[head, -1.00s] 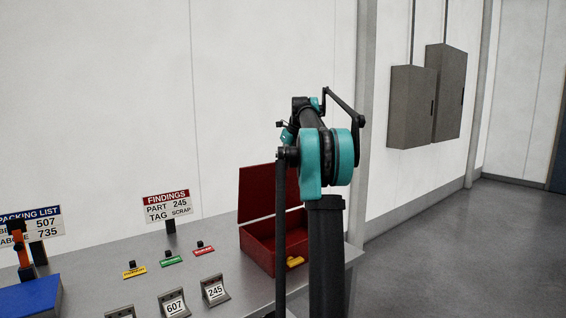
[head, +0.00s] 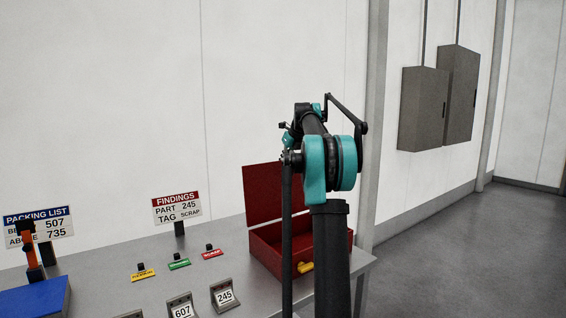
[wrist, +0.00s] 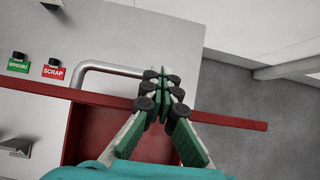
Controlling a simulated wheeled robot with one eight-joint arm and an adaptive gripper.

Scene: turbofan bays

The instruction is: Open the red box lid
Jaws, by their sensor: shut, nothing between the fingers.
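The red box (head: 268,253) stands on the grey bench, partly hidden behind my arm in the head view. Its red lid (head: 268,194) is raised, standing roughly upright at the back of the box. In the wrist view the lid's long edge (wrist: 50,90) crosses the picture, with the red inner area (wrist: 100,130) below it. My gripper (wrist: 163,76) is shut and empty, its fingertips over the lid's edge in that view; I cannot tell whether they touch it. A grey bent bar (wrist: 112,67) shows beside the edge. The head view does not clearly show my fingers.
A yellow piece (head: 305,267) is at the box's front. Scrap (head: 210,251), green (head: 179,262) and yellow (head: 143,273) labelled buttons stand left of it. Floor is clear to the right.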

